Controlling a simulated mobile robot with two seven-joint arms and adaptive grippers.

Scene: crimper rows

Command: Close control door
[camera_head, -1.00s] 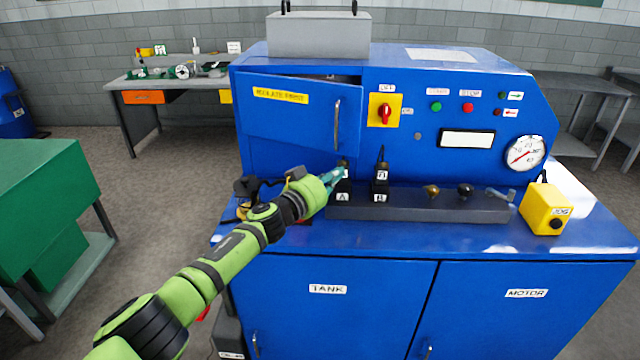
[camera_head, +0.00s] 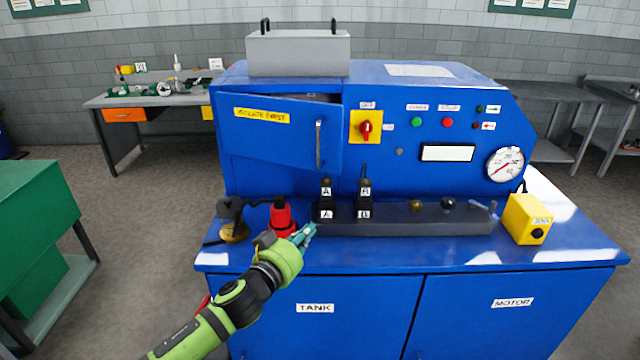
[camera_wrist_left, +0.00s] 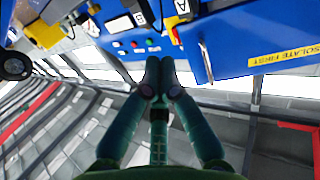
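The blue control door (camera_head: 275,140), labelled "ISOLATE FIRST", stands ajar at the left of the blue machine's panel, with a dark gap along its top. Its upright silver handle (camera_head: 320,143) is near its right edge. In the wrist view the door (camera_wrist_left: 235,40) and handle (camera_wrist_left: 205,62) are upper right of my fingers. My left gripper (camera_head: 308,232) is below the door, near the front of the machine's ledge, apart from the door. Its fingertips (camera_wrist_left: 160,66) are together with nothing visible between them. My right gripper is not in view.
A red object (camera_head: 282,217) is beside my left gripper. A red switch on a yellow plate (camera_head: 366,127) is right of the door. A grey box (camera_head: 298,53) sits on top.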

